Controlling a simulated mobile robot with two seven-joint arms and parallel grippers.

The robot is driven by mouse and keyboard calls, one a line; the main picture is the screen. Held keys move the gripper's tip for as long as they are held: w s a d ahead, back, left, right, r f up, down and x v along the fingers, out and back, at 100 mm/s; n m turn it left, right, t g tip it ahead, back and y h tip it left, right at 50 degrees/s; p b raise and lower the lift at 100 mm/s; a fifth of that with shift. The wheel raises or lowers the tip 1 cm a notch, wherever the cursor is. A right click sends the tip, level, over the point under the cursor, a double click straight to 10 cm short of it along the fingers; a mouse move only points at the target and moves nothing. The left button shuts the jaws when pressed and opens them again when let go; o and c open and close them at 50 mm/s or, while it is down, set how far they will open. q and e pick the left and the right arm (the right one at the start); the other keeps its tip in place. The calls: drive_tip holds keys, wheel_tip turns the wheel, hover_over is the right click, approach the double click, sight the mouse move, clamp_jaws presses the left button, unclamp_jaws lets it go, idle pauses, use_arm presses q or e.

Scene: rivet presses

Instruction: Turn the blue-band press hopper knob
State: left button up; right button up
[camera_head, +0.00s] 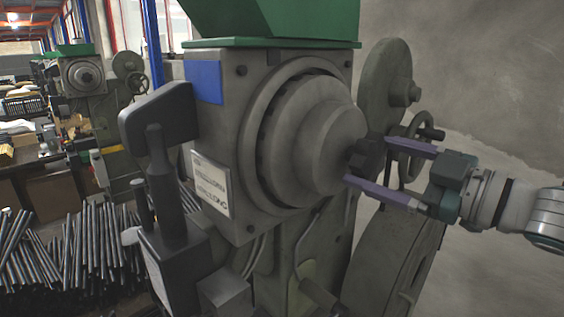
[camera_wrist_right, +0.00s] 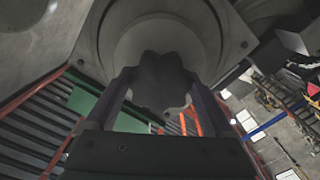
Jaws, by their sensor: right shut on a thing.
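The blue-band press (camera_head: 222,140) fills the middle of the head view, with a blue patch (camera_head: 205,82) at its upper left. Its round stepped hopper housing (camera_head: 310,140) faces right, and a dark lobed knob (camera_head: 366,157) sits at the housing's centre. My right gripper (camera_head: 366,163) comes in from the right, with its two purple fingers on either side of the knob. In the right wrist view the knob (camera_wrist_right: 160,80) lies between the fingers, which are shut on it. My left gripper is not in view.
A dark lever-like part (camera_head: 160,130) stands at the press's left front. A handwheel (camera_head: 408,150) and a large wheel (camera_head: 385,265) are close to my right gripper. Bundles of rods (camera_head: 90,245) and another press (camera_head: 95,100) are at the left.

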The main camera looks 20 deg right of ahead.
drive_tip(key=n+b, duration=0.2)
drive_tip(key=n, duration=0.4)
drive_tip(key=shift+n, duration=0.3)
drive_tip(key=n+b, duration=0.1)
drive_tip(key=n, duration=0.2)
drive_tip(key=shift+r+n+b, duration=0.2)
drive_tip(key=shift+n+b, duration=0.6)
drive_tip(key=shift+n, duration=0.8)
drive_tip(key=o, duration=1.1)
drive_tip(key=shift+d, duration=0.1)
